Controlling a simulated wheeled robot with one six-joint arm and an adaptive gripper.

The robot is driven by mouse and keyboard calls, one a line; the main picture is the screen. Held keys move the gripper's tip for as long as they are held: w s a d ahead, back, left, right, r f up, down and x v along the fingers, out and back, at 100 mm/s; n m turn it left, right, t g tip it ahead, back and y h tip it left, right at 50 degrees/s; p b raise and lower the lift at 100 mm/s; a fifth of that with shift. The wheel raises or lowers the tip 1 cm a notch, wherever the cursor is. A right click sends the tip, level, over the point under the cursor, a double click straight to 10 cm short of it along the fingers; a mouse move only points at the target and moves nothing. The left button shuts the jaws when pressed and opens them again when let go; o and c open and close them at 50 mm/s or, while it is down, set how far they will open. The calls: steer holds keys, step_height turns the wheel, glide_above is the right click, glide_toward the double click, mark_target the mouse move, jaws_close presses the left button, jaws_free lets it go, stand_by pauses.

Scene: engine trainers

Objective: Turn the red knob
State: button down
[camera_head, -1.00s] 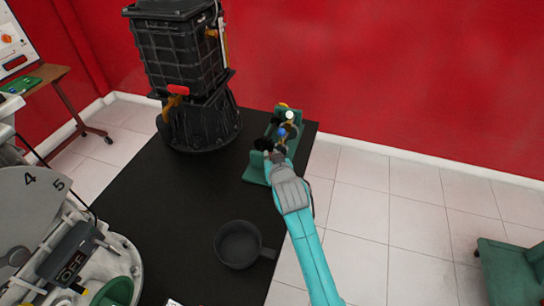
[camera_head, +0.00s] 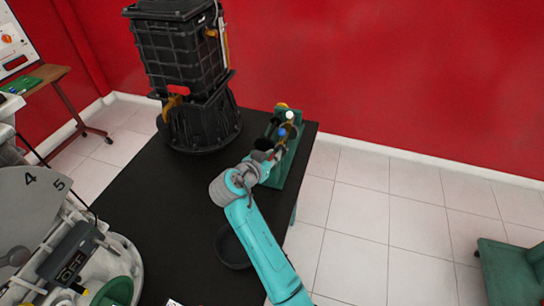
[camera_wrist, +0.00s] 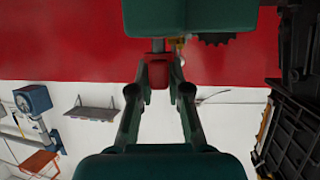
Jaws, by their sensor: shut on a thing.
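The red knob (camera_wrist: 158,76) shows in the wrist view, on a short grey shaft below a dark green body. My gripper (camera_wrist: 160,84) has one finger on each side of the knob and is shut on it. In the head view my gripper (camera_head: 268,157) reaches the near side of the green trainer (camera_head: 293,160), which stands at the far right edge of the black table. The trainer bears blue, white and yellow parts on top. The knob itself is hidden by my arm and gripper in the head view.
A tall black ribbed unit (camera_head: 180,60) stands at the back of the black table (camera_head: 165,205). A grey machine with a dial (camera_head: 50,230) is at left. A dark gear (camera_wrist: 216,39) is right of the knob.

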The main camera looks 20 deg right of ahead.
steer(key=shift+f+g, duration=0.2)
steer(key=shift+g, duration=0.1)
steer(key=c, duration=1.1)
jaws_free()
steer(key=shift+r, duration=0.1)
steer(key=v, duration=1.2)
steer(key=shift+a, duration=0.1)
steer(key=shift+f, duration=0.25)
